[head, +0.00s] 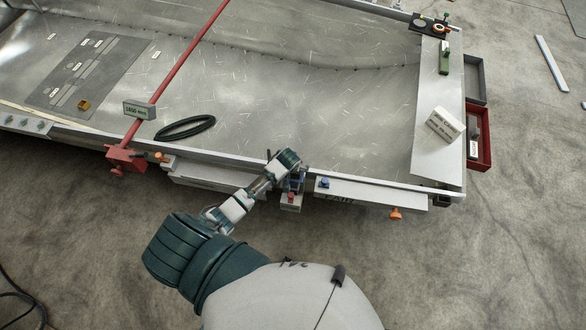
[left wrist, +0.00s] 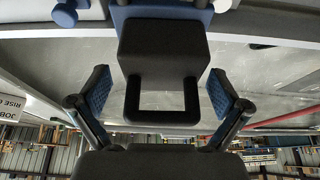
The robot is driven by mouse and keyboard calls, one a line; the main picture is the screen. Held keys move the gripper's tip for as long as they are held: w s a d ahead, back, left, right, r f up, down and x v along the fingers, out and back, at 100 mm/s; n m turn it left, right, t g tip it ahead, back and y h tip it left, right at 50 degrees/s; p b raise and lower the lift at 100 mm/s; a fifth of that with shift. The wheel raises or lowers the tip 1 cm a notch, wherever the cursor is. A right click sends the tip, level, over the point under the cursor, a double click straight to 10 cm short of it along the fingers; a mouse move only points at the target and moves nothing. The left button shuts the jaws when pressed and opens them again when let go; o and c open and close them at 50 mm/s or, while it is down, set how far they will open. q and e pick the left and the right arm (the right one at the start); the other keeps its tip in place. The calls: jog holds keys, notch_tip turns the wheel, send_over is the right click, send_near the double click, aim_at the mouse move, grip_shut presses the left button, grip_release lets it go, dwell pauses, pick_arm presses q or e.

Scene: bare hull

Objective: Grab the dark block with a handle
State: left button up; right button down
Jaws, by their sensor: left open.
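The dark block (left wrist: 165,48) with a squared loop handle (left wrist: 162,118) fills the middle of the left wrist view. It sits against a blue part (left wrist: 170,13) at the top of that view. My left gripper (left wrist: 160,95) is open, with one blue-padded finger on each side of the block and handle. Gaps show between both pads and the block. In the head view my left gripper (head: 294,182) is at the near edge of the metal hull, and I cannot make out the block there. My right gripper is not in view.
The hull (head: 300,110) has a raised near rim. A red bar (head: 185,70) crosses it at the left, near a dark green ring (head: 185,127). A blue knob (head: 324,183) and an orange knob (head: 396,214) are right of my gripper. A red tray (head: 481,150) is at the right.

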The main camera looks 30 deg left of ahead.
pick_arm(q)
jog(key=shift+w+a+f, duration=0.2)
jog(key=shift+a+f, duration=0.05)
jog(key=shift+f, duration=0.2)
jog(key=shift+w+a+f, duration=0.15)
jog(key=shift+a+f, duration=0.05)
jog(key=shift+f, duration=0.25)
jog(key=shift+d+r, duration=0.15)
jog(key=shift+d, duration=0.2)
jog(key=c, duration=1.4)
jog(key=shift+w+r, duration=0.1)
jog(key=shift+c, duration=1.4)
jog(key=shift+a, duration=0.1)
jog(key=shift+a+r, duration=0.1)
jog(key=shift+a, duration=0.05)
